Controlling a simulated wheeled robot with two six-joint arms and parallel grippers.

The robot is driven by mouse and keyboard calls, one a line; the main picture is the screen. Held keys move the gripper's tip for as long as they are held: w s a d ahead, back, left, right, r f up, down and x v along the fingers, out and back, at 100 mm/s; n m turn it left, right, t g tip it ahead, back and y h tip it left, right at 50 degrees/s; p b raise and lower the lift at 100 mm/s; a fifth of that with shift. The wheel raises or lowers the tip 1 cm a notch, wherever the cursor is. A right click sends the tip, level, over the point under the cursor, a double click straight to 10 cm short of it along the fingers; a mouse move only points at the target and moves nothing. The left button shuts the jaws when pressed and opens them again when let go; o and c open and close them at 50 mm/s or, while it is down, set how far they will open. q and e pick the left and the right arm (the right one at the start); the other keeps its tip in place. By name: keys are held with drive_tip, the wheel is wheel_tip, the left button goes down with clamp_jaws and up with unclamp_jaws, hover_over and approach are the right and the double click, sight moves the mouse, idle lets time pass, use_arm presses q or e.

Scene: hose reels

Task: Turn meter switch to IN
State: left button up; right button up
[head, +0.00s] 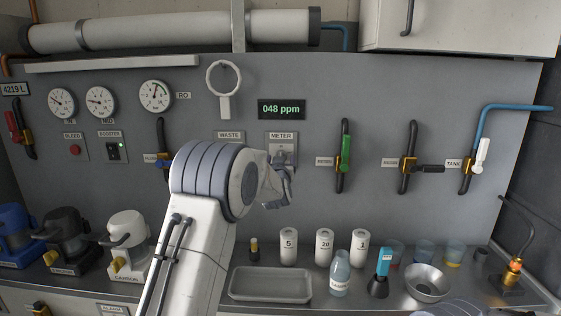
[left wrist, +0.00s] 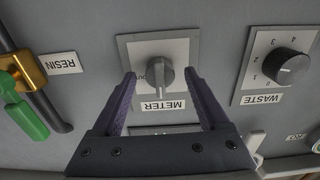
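The meter switch is a grey knob on a light plate (head: 289,140) on the wall panel, below the green-lit display. In the left wrist view, which shows the panel upside down, the knob (left wrist: 158,76) is seen between my fingers, its grip roughly vertical. Lettering beside it is partly hidden and looks like OUT; I cannot read an IN mark. The METER label (left wrist: 163,104) is beside it. My left gripper (left wrist: 160,80) is open, one finger on each side of the knob, with no clear contact. In the head view my left gripper (head: 280,188) partly covers the switch. My right gripper is not in view.
The WASTE dial (left wrist: 287,68) is close beside the meter plate. The RESIN valve with a green handle (head: 345,153) stands to the right in the head view. The display (head: 282,109) reads 048 ppm. Below are a tray (head: 270,298), bottles and cups on the counter.

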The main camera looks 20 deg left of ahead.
use_arm(q)
drive_tip(key=b+v, duration=0.2)
drive_tip(key=v, duration=0.8)
drive_tip(key=shift+s, duration=0.2)
idle(0.3)
